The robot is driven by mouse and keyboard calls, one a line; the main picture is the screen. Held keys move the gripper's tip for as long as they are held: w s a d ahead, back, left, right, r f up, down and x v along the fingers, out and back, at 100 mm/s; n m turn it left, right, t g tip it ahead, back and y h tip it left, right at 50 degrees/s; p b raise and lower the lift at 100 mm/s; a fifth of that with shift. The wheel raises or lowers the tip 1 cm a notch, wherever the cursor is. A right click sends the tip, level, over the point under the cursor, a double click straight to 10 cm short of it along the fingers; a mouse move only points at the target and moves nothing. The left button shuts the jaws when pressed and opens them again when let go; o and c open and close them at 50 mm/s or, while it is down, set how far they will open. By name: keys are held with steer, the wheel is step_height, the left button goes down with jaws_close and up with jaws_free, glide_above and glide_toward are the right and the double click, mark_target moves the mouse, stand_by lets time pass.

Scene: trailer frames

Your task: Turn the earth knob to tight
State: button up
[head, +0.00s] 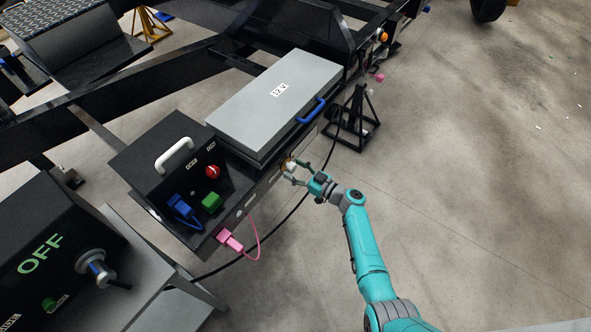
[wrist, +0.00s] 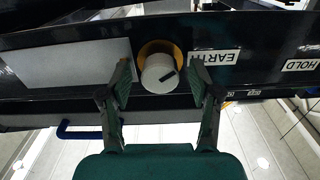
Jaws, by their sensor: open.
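In the head view the knob (head: 288,163) is small, on the side of the black frame. My gripper (head: 292,175) is at the knob. In the wrist view my gripper (wrist: 160,62) is open, one finger on each side of the knob, with gaps visible. No tight marking is readable.
A HOLD label (wrist: 300,65) is on the same panel. A grey 12 V box (head: 275,100) with a blue handle sits above the knob. A black box (head: 180,170) with red, green and blue parts is at left. A pink plug and cable (head: 230,241) hang below. Open floor lies to the right.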

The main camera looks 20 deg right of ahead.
steer(key=shift+c, duration=0.2)
steer(key=c, duration=1.1)
steer(key=shift+m, duration=0.4)
steer(key=m, duration=0.5)
steer(key=shift+m, duration=0.4)
steer(key=m, duration=0.6)
steer(key=shift+r, duration=0.1)
steer(key=m, duration=0.6)
steer(key=shift+m, duration=0.3)
steer(key=m, duration=0.5)
steer(key=shift+m, duration=0.4)
